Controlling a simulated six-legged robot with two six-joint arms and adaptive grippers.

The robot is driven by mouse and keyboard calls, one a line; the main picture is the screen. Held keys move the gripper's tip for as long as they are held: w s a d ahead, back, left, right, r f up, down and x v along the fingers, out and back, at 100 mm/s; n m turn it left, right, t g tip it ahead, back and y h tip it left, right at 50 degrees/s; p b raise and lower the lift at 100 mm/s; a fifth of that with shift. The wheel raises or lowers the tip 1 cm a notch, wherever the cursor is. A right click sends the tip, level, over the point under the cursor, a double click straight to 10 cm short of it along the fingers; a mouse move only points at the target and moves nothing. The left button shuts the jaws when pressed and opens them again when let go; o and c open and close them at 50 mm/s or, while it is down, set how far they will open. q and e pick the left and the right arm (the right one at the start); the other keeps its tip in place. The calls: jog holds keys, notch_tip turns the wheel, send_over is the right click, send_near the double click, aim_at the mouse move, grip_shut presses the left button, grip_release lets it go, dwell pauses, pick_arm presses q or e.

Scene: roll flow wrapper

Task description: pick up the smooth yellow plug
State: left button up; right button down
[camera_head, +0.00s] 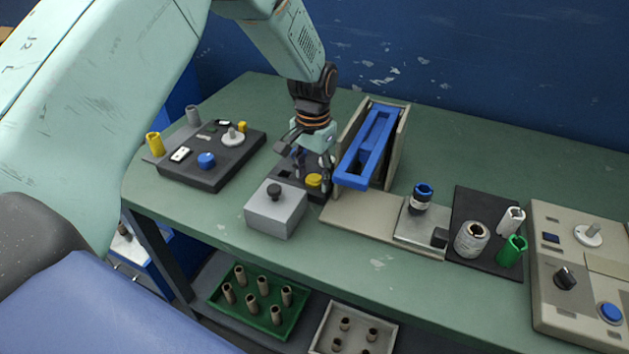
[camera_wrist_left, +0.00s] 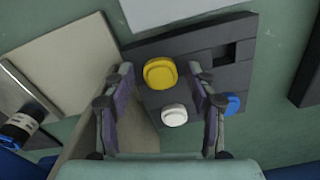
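The smooth yellow plug (camera_head: 314,181) stands in a dark block (camera_head: 285,166) on the green table, in front of the blue frame. In the left wrist view the yellow plug (camera_wrist_left: 160,73) is round-topped, with a white plug (camera_wrist_left: 174,116) and a blue plug (camera_wrist_left: 232,103) near it. My left gripper (camera_head: 313,172) points down over the block. In the wrist view its open fingers (camera_wrist_left: 161,73) stand on either side of the yellow plug with gaps visible. I cannot tell its exact height over the plug. My right gripper is not in view.
A grey box with a black knob (camera_head: 275,212) stands just in front of the block. The blue frame (camera_head: 367,150) in its beige housing rises close on the right. A dark control panel (camera_head: 205,172) lies to the left. Bare table lies at the back right.

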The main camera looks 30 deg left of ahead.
pick_arm(q)
jog(key=shift+a, duration=0.1)
jog(key=c, duration=0.6)
jog(key=shift+c, duration=0.2)
